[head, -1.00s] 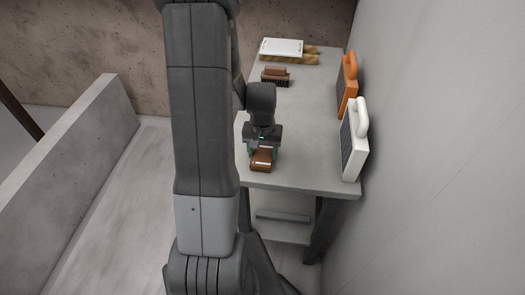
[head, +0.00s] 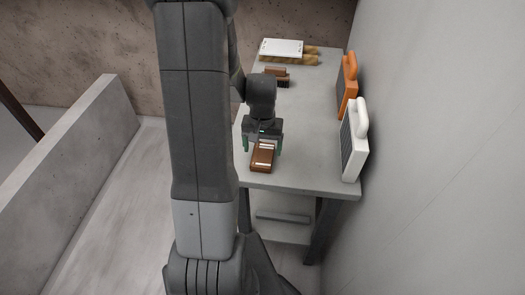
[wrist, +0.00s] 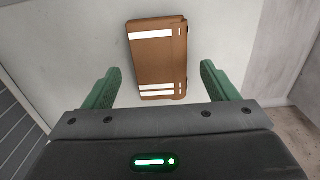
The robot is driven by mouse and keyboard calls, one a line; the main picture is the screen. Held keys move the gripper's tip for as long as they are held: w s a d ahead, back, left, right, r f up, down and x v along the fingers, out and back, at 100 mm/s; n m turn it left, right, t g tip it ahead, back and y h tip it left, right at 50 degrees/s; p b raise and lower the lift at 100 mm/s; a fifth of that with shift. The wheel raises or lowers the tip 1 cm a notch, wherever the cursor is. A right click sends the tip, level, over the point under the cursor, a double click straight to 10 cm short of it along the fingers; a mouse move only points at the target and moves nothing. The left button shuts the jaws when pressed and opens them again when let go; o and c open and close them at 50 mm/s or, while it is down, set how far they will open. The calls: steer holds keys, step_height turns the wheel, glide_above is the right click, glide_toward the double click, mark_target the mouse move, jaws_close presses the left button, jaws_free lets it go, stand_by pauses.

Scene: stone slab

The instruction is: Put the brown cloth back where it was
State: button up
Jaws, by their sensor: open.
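The brown cloth (head: 262,157) lies folded on the grey stone slab near its front edge, with white stripes across it. In the wrist view the brown cloth (wrist: 158,60) lies ahead of and between the green fingers, with a gap on each side. My gripper (head: 262,145) is open and empty, just behind and above the cloth. The wrist view shows both fingertips of my gripper (wrist: 160,78) apart, touching nothing.
A brown brush (head: 276,77) sits farther back on the slab (head: 305,125). A white item on tan pieces (head: 283,49) lies at the back. An orange case (head: 347,86) and a white case (head: 354,140) stand along the right wall. The slab's middle is clear.

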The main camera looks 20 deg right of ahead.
mark_target(262, 155)
step_height(262, 155, up, 9)
steer(key=shift+r, duration=0.2)
stand_by(0.3)
